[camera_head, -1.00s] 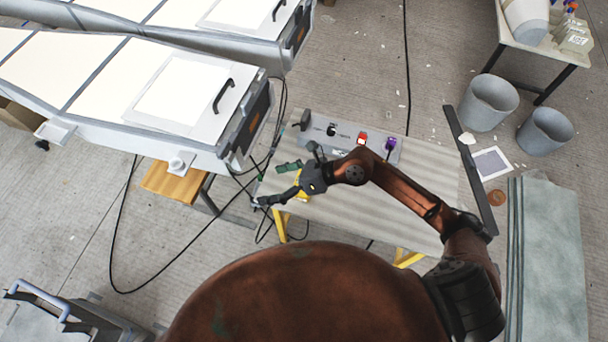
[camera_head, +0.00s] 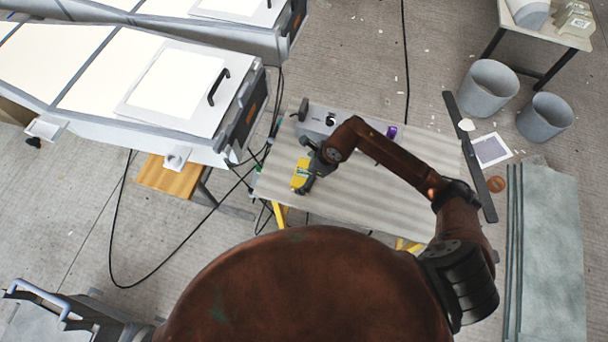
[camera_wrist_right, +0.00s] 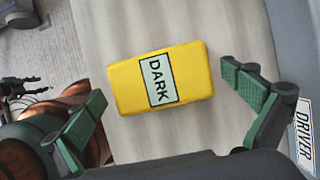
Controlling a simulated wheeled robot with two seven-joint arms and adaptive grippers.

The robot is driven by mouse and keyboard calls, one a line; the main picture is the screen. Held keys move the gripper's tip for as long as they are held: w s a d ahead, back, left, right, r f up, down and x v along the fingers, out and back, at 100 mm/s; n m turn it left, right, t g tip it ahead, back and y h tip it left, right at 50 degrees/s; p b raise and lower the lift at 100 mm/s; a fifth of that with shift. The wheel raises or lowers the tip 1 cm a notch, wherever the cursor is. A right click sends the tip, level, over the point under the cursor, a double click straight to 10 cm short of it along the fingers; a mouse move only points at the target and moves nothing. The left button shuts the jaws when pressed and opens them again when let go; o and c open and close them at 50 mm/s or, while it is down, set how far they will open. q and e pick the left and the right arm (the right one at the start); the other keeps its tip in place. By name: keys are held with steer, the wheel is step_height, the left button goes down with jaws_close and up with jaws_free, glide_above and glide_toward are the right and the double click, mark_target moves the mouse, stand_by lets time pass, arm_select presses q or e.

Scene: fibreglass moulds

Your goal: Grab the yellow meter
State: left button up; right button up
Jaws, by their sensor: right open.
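The yellow meter (camera_wrist_right: 190,75) is a small yellow block with a pale label reading "DARK". In the right wrist view it lies on the table ahead of my right gripper (camera_wrist_right: 165,112), whose two green-padded fingers are spread wide, with nothing between their tips. In the head view the yellow meter (camera_head: 299,174) lies near the left end of the table, partly hidden by my right gripper (camera_head: 304,170), which is over or beside it. I cannot tell the exact height gap. My left gripper is not in view.
The striped table (camera_head: 390,205) has free room to the right. A grey box (camera_head: 318,124) with knobs stands along its back edge. Large white moulds (camera_head: 110,75) stand at the left, with black cables hanging near the table. Grey buckets (camera_head: 487,90) stand at the right.

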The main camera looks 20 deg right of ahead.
steer(key=shift+w+a+f, duration=0.15)
steer(key=shift+a+f, duration=0.1)
steer(key=shift+f, duration=0.35)
steer(key=shift+c, duration=0.3)
steer(key=shift+r, duration=0.1)
steer(key=c, duration=1.1)
